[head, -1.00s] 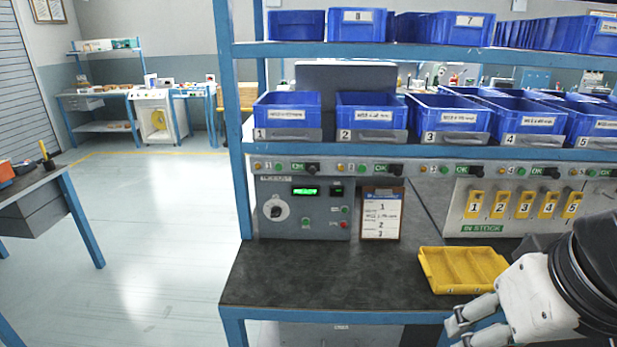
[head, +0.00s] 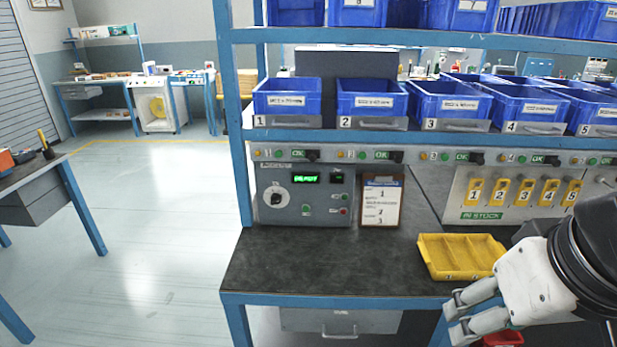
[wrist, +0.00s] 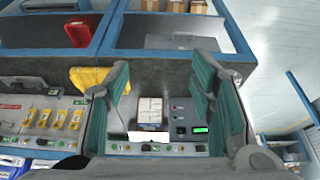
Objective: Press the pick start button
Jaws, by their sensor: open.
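The grey control panel (head: 270,180) stands at the back of the bench, left of a clipboard. It has a lit green display (head: 306,178), a round dial (head: 276,198), a lower green button (head: 307,211), and small green and red buttons at its right. Labels are too small to read, so I cannot tell which is pick start. My gripper (head: 456,318) is open and empty at the bench's front right, well away from the panel. In the wrist view its two fingers (wrist: 158,68) are spread, with the panel (wrist: 190,113) inverted beyond, partly behind the right finger.
A yellow tray (head: 430,270) lies on the bench behind my gripper. The clipboard (head: 381,216) leans beside the panel. Blue bins (head: 373,100) fill the shelf above a strip of small OK buttons. Numbered yellow tags (head: 525,192) hang at right. The bench (head: 300,265) before the panel is clear.

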